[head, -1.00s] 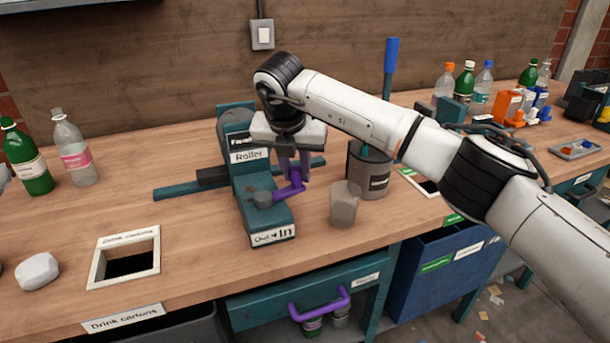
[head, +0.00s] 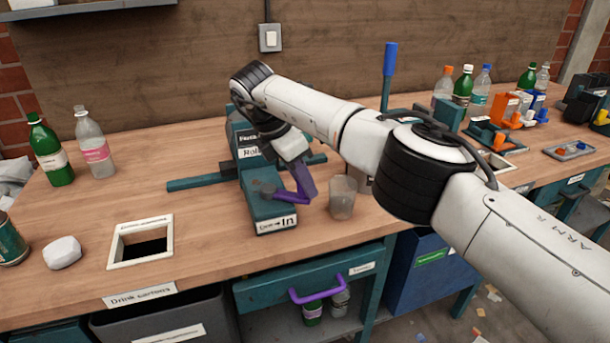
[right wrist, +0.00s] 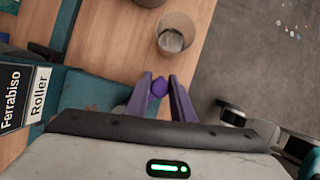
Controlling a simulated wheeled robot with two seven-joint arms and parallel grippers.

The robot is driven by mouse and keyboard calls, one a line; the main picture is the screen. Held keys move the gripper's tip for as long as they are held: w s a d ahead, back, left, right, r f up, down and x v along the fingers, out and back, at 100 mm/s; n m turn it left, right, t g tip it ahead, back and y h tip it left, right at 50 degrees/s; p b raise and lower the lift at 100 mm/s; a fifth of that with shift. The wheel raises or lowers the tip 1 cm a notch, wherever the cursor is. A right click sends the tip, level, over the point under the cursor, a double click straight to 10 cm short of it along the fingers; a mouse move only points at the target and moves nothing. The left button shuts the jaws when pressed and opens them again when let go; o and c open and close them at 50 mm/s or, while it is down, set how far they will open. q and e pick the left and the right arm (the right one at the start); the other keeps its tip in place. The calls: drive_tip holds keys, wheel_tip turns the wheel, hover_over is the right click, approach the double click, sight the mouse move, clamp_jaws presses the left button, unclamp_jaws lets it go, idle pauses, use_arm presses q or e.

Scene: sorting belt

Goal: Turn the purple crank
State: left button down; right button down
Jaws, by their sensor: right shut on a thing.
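The purple crank (head: 287,196) sits on the lower front of the teal roller machine (head: 259,209), its arm running from a grey hub to an upright handle. My right gripper (head: 307,193) is over the machine's right side, shut on the crank's handle. In the right wrist view the purple knob of the crank (right wrist: 159,87) shows between the two purple fingers of my right gripper (right wrist: 164,88). The teal machine also shows at the left of the right wrist view (right wrist: 88,92). My left gripper is not in view.
A clear cup (head: 342,198) stands close right of the machine, with a grey canister partly hidden behind my arm. A square hole with a white frame (head: 113,255) is at the left. A purple drawer handle (head: 318,291) is below. Bottles stand at both sides.

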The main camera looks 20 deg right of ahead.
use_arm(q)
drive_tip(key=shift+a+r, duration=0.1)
use_arm(e)
drive_tip(key=shift+s+a+r+m, duration=0.1)
drive_tip(key=shift+s+a+m, duration=0.1)
drive_tip(key=shift+s+m, duration=0.15)
drive_tip(key=c, duration=1.5)
unclamp_jaws()
drive_tip(key=shift+c, duration=0.2)
